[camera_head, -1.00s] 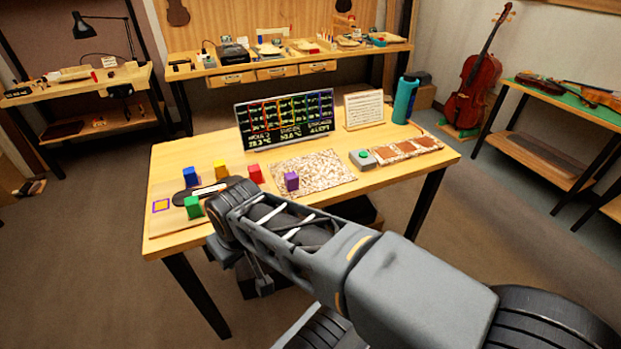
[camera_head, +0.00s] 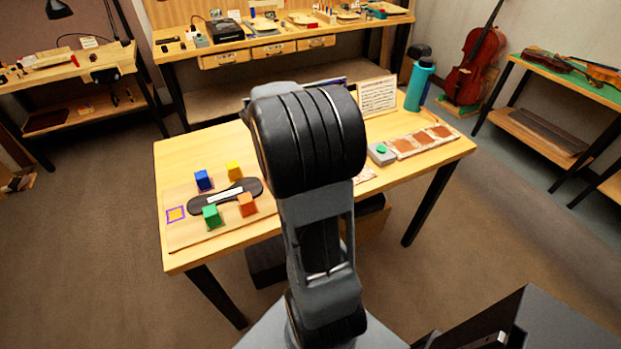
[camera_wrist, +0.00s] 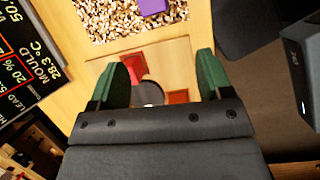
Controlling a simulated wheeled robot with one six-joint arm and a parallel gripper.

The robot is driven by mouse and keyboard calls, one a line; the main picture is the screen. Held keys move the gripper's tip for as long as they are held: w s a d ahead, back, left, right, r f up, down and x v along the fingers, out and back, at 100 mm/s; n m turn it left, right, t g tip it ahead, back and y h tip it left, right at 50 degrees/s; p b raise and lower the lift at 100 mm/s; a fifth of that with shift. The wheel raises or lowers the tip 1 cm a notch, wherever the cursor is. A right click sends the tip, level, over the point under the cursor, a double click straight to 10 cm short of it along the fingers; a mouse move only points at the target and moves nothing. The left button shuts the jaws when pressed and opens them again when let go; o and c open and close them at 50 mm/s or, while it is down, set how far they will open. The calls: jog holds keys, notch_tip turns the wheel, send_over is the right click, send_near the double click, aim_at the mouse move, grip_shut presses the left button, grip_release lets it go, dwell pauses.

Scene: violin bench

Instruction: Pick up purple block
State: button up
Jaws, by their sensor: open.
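The purple block (camera_wrist: 153,6) shows at the top edge of the wrist view, partly cut off by the frame. It lies on the speckled mat (camera_wrist: 105,20). My gripper (camera_wrist: 162,72) is open, with its two green fingers wide apart and nothing held between them. The block is beyond the fingertips in the picture and apart from them. In the head view my arm hides the purple block and most of the mat, and my gripper cannot be made out there.
A red block (camera_wrist: 133,66) shows between my fingers. The dark sign (camera_wrist: 22,50) is at left in the wrist view. Blue (camera_head: 203,180), yellow (camera_head: 234,171), green (camera_head: 211,217) and orange (camera_head: 247,205) blocks stand on the table's left part. A teal bottle (camera_head: 419,86) stands at back right.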

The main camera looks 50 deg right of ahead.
jog(key=shift+n+g, duration=0.3)
jog(key=shift+n, duration=0.3)
jog(key=x, duration=0.3)
jog(key=d+x, duration=0.1)
jog(key=x, duration=0.2)
jog(key=d+x, duration=0.1)
jog(key=x, duration=0.2)
jog(key=shift+r, duration=0.25)
jog(key=shift+w+p+x, duration=0.1)
jog(key=shift+p+x, duration=0.05)
jog(key=shift+x, duration=1.3)
jog(key=shift+w+p+x, duration=0.15)
jog(key=shift+x, duration=1.3)
jog(key=c, duration=1)
